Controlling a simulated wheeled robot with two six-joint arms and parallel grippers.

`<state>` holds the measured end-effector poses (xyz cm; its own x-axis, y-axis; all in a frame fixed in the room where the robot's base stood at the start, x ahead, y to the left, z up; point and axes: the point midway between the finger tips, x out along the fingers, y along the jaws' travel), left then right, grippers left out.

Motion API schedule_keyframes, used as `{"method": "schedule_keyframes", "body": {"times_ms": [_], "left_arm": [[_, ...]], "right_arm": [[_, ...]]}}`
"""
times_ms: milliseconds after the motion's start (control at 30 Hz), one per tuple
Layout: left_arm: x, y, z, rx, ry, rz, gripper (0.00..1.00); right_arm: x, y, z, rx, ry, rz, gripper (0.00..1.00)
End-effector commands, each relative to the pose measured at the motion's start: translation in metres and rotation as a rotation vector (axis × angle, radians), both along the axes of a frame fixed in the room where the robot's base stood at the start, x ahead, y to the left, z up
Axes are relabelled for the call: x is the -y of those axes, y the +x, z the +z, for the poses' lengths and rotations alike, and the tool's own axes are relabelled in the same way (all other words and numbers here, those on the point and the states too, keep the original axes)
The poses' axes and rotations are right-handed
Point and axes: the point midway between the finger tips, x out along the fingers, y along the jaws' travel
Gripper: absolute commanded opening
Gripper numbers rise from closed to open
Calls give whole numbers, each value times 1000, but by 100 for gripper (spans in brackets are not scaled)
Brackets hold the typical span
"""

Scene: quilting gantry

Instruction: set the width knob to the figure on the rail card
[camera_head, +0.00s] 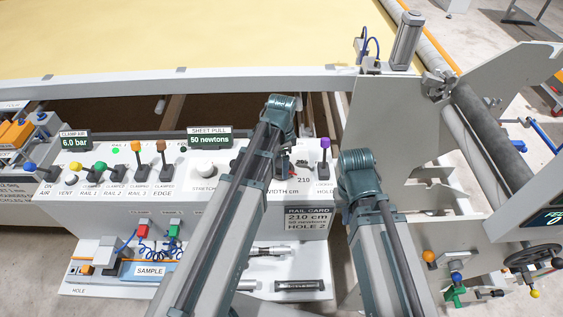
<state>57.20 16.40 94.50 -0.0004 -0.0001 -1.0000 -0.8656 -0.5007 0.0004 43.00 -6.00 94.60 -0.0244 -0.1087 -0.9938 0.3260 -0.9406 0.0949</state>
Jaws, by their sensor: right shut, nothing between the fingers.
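The rail card (308,221) on the front of the white control panel (120,205) reads 210 cm, 50 newtons, HOLE 2. The width label (282,191) is partly covered by my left arm. A figure 210 (303,181) shows on the panel beside my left gripper (285,166). The width knob and its pointer are hidden behind that gripper and arm. My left gripper points down at the width dial; I cannot tell whether its fingers touch the knob. My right gripper (347,203) is shut and empty, mostly hidden by its wrist, just right of the panel.
Displays show 6.0 bar (75,140) and 50 newtons (210,141). A grey side plate (387,120) rises at right.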

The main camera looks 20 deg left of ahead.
Motion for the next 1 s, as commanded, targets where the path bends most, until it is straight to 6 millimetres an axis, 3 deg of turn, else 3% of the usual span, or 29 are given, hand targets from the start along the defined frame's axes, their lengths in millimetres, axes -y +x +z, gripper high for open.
{"method": "schedule_keyframes", "body": {"times_ms": [333, 533, 1000], "left_arm": [[0, 0, 1, 0, 0, 2, 93], [0, 0, 11, 0, 0, 2, 93], [0, 0, 77, 0, 0, 2, 93]], "right_arm": [[0, 0, 1, 0, 0, 0, 0], [0, 0, 11, 0, 0, 0, 0], [0, 0, 77, 0, 0, 2, 0]]}}
